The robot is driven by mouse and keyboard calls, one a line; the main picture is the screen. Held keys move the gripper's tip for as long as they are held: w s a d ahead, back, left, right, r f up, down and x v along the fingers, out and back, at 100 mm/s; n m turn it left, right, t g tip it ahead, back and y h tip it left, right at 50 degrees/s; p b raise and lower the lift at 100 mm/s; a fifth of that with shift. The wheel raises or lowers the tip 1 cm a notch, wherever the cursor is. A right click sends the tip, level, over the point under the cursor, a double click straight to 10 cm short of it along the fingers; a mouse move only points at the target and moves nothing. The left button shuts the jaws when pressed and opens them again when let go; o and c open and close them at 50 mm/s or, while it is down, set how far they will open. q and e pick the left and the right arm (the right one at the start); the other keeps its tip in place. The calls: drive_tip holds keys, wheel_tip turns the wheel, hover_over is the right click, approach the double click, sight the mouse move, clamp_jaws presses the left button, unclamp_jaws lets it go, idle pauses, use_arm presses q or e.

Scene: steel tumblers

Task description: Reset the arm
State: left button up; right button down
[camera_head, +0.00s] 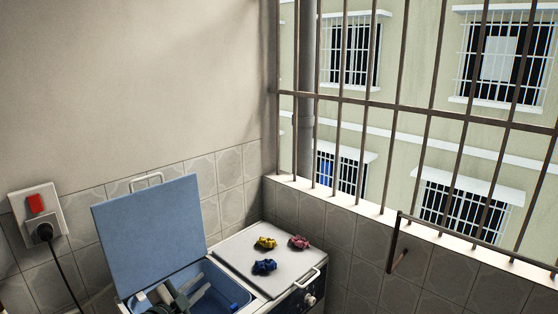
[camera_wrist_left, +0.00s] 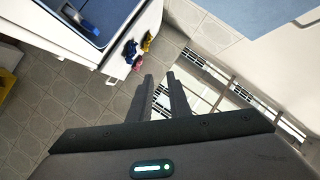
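My left gripper (camera_head: 192,287) shows at the bottom of the head view, in front of or above the blue basin (camera_head: 238,292); its height over the basin is hard to tell. In the left wrist view its two dark fingers (camera_wrist_left: 160,80) stand apart with a gap between them. Nothing is held between them. My right gripper is in neither view.
A blue lid (camera_head: 150,228) stands raised behind the basin. On the white top to its right (camera_head: 238,262) lie small yellow (camera_head: 265,243), blue (camera_head: 264,266) and pink (camera_head: 299,242) things. A barred window is at right; a socket (camera_head: 40,215) with cable is at left.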

use_arm(q)
drive_tip(key=s+d+f+n+g+y, duration=0.1)
drive_tip(key=s+d+f+n+g, duration=0.15)
drive_tip(key=s+f, duration=0.5)
drive_tip(key=s+d+f+n+g+y, duration=0.15)
drive_tip(key=s+f+n, duration=0.25)
drive_tip(key=s, duration=0.7)
drive_tip(key=s+a+f+n+g+y, duration=0.1)
drive_tip(key=s+f+n+g, duration=0.1)
drive_tip(key=s, duration=0.8)
drive_tip(key=s+a+f+n+g, duration=0.1)
drive_tip(key=s+a+f+g, duration=0.15)
drive_tip(key=s, duration=0.75)
drive_tip(key=s+a+f+n+g+y, duration=0.1)
drive_tip(key=s+f+n+g, duration=0.15)
drive_tip(key=s, duration=0.75)
wheel_tip(320, 180, down, 31)
drive_tip(key=s+g+b, duration=0.1)
drive_tip(key=b, duration=0.1)
drive_tip(key=s+a+f+g+b, duration=0.1)
drive_tip(key=s+a+f+b, duration=0.1)
drive_tip(key=s+f, duration=1.5)
wheel_tip(320, 180, down, 2)
drive_tip(key=shift+s+a+m, duration=0.35)
drive_tip(key=shift+a+m, duration=0.05)
